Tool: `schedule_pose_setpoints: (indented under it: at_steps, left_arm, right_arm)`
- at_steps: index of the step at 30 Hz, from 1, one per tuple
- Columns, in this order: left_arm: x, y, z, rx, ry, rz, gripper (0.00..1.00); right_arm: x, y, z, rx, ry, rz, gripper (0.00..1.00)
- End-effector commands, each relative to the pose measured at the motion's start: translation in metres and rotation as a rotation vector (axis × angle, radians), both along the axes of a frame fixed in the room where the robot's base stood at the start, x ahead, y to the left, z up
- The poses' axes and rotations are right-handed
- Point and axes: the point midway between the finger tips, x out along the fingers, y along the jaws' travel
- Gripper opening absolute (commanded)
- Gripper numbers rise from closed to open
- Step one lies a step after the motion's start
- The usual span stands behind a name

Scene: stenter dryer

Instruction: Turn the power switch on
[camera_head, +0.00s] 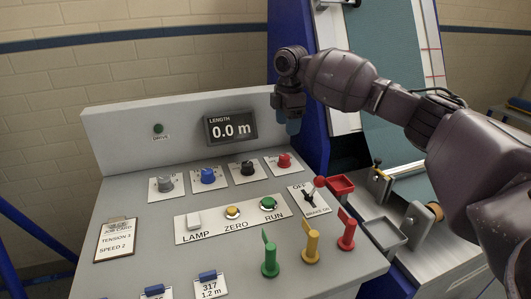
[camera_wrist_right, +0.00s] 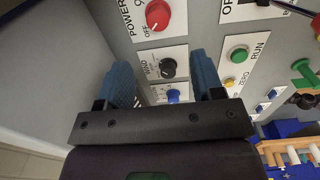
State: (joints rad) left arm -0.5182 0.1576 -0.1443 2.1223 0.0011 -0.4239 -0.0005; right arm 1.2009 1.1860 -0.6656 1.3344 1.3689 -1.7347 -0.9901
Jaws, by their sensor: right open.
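The power switch is a red rotary knob on a white plate at the right end of the knob row, seen in the head view (camera_head: 284,160). In the right wrist view the red knob (camera_wrist_right: 158,14) sits near the top edge, with "POWER" and "OFF" printed beside it. My right gripper (camera_head: 293,126) hangs above and behind this knob, apart from it. In the wrist view its two blue fingers are open and empty, with the black knob (camera_wrist_right: 168,67) and blue knob (camera_wrist_right: 173,95) showing beyond the gap. My left gripper is not in view.
The length display (camera_head: 231,127) reads 0.0 m, left of the right gripper. In front are the green RUN button (camera_head: 268,203), the yellow ZERO button (camera_head: 232,212) and the red-knobbed brake lever (camera_head: 319,182). Green, yellow and red flag-shaped pieces stand nearer the front.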

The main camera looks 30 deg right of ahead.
Motion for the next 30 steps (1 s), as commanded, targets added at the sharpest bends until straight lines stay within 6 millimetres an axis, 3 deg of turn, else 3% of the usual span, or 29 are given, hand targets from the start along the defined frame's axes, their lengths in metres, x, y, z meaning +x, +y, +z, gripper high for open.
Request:
schedule_pose_setpoints:
  at_steps: [1,8,15,21,30]
  left_arm:
    - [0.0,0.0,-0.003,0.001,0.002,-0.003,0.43]
    - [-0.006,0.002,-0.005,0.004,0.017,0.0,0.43]
    - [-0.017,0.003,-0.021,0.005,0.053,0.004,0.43]
    - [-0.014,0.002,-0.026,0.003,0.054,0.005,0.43]
    - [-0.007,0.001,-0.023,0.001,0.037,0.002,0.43]
  right_arm:
    - [0.001,-0.001,-0.01,-0.001,0.009,-0.001,0.61]
    - [0.001,-0.001,-0.022,-0.001,0.009,0.0,0.61]
    - [0.002,-0.001,-0.064,-0.001,0.016,-0.001,0.61]
    - [0.001,-0.001,-0.096,-0.001,0.016,0.0,0.61]
    - [0.002,-0.001,-0.117,-0.001,0.009,-0.001,0.61]
